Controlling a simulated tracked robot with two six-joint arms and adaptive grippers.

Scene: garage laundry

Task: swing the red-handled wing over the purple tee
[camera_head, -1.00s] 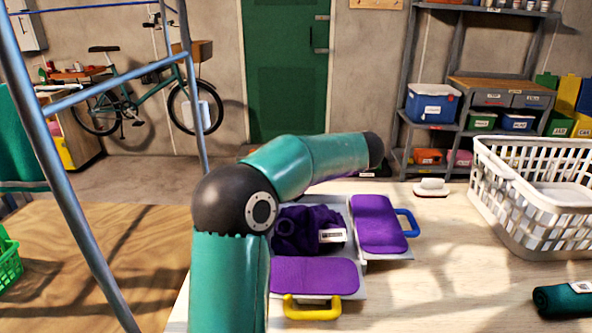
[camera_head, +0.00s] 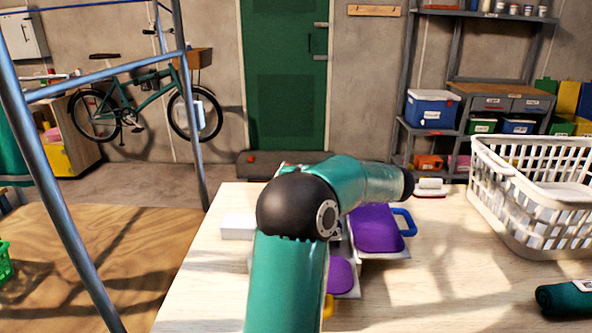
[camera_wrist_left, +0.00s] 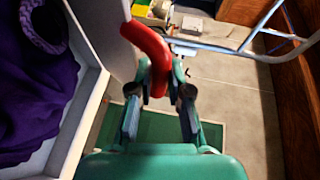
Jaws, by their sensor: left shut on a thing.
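The red handle (camera_wrist_left: 155,55) is between the fingers of my left gripper (camera_wrist_left: 160,95) in the left wrist view, and the gripper is shut on it. A pale panel (camera_wrist_left: 105,25) of the wing adjoins the handle. The dark purple tee (camera_wrist_left: 35,90) lies folded or bunched beside it, within a white board edge (camera_wrist_left: 85,115). In the head view my teal arm hides the tee and the left gripper. My right gripper is not in view.
A white laundry basket (camera_head: 515,225) stands at the table's right, with a rolled dark green cloth (camera_head: 565,298) in front of it. A white block (camera_head: 238,226) shows left of my arm. A metal rack frame (camera_head: 60,190) stands at the left.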

